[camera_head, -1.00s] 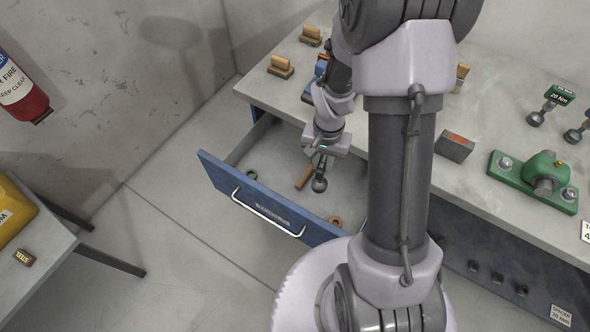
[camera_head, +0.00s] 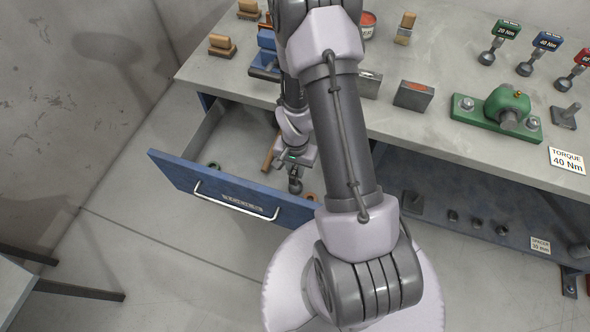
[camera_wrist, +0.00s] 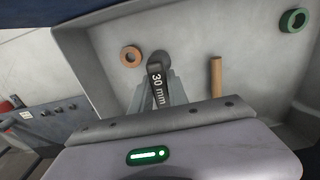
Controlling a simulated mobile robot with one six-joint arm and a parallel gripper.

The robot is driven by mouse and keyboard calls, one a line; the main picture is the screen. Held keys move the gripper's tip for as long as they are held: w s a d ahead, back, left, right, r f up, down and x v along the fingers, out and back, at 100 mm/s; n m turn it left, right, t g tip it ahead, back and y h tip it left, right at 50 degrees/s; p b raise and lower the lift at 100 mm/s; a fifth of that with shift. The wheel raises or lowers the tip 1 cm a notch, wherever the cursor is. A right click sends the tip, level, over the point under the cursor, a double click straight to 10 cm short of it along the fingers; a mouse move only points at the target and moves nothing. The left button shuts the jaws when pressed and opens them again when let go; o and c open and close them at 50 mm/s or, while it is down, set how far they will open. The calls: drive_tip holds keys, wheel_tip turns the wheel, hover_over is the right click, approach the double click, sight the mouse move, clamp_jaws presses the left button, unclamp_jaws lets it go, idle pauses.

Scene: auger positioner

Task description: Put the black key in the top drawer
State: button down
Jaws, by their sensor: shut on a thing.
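The black key (camera_wrist: 157,84) has a dark round end and a "30 mm" label on its shaft in the wrist view. My gripper (camera_wrist: 152,98) is shut on it. In the head view, my gripper (camera_head: 296,166) points down over the front right of the open drawer, with the key's dark round end (camera_head: 295,187) below it. The round end looks close to the drawer floor; I cannot tell if it touches. The top drawer (camera_head: 232,190) is blue-fronted with a pale handle and stands pulled out from under the bench.
The drawer holds a green ring (camera_wrist: 293,20), a wooden dowel (camera_wrist: 216,77) and a copper-coloured ring (camera_wrist: 131,57) beside the key. The bench (camera_head: 450,120) carries a green fixture (camera_head: 505,108), stamps and labelled keys. Bare drawer floor shows around the key.

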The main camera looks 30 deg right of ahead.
drive_tip(key=shift+f, duration=0.15)
drive_tip(key=c, duration=1.3)
unclamp_jaws()
drive_tip(key=w+a+r+n+t+p, duration=0.1)
drive_tip(key=a+r+p, duration=0.1)
drive_tip(key=r, duration=1.1)
drive_tip(key=w+a+r+n+t+p, duration=0.1)
drive_tip(key=a+r+p, duration=0.15)
drive_tip(key=r, duration=0.95)
drive_tip(key=s+a+r+n+t, duration=0.1)
drive_tip(key=s+a+r, duration=0.2)
drive_tip(key=r, duration=0.3)
drive_tip(key=s+a+r+n+t+y, duration=0.1)
drive_tip(key=s+a+r, duration=0.3)
drive_tip(key=s+r, duration=0.1)
drive_tip(key=s+a+r+n+t+y, duration=0.1)
drive_tip(key=s+a+r+n, duration=0.1)
drive_tip(key=s+r, duration=0.3)
drive_tip(key=shift+a+r+t, duration=0.4)
drive_tip(key=shift+a+r, duration=0.4)
drive_tip(key=shift+r, duration=0.3)
